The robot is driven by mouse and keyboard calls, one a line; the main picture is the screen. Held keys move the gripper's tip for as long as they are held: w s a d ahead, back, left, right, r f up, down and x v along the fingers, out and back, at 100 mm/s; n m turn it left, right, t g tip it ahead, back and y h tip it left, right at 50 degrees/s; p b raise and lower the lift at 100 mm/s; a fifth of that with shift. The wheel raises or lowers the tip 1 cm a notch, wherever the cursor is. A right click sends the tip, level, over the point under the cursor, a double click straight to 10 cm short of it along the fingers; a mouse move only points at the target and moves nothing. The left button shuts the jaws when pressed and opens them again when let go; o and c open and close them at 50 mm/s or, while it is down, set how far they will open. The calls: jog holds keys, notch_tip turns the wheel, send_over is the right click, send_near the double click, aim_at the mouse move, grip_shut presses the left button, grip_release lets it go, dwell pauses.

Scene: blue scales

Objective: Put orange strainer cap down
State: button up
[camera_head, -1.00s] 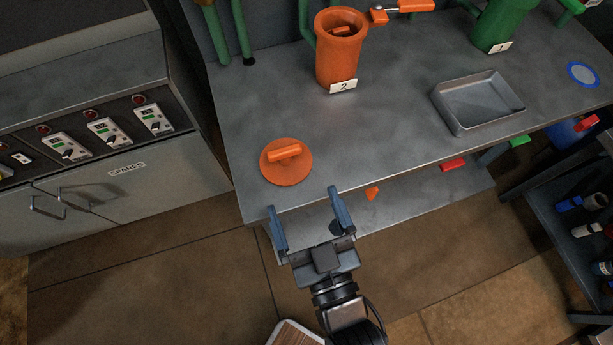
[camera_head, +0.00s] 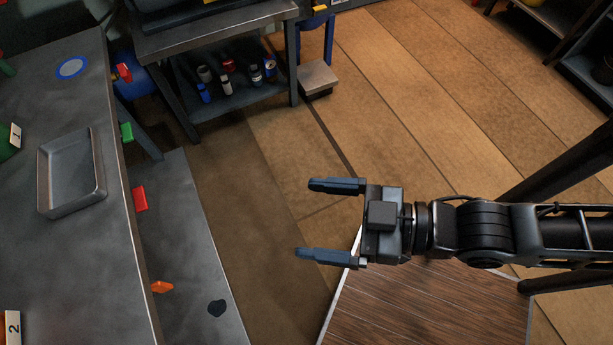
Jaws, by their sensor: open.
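The orange strainer cap is out of view now; a second ago it lay on the metal table. My gripper (camera_head: 334,220) is open and empty. It is held out over the floor, to the right of the metal table (camera_head: 90,265) and apart from it, with its fingers pointing left.
Red, green and orange handles stick out along the table edge. A lower shelf (camera_head: 185,230) juts out below. A cart (camera_head: 225,95) with bottles stands at the back. Open floor lies between.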

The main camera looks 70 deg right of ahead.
jog(key=s+d+r+m+h, duration=0.2)
jog(key=s+d+r+h, duration=0.1)
jog(key=s+r, duration=0.2)
jog(key=shift+s+d+m+g+h, duration=0.15)
jog(key=shift+d+m+g+h, duration=0.15)
jog(key=shift+m, duration=0.1)
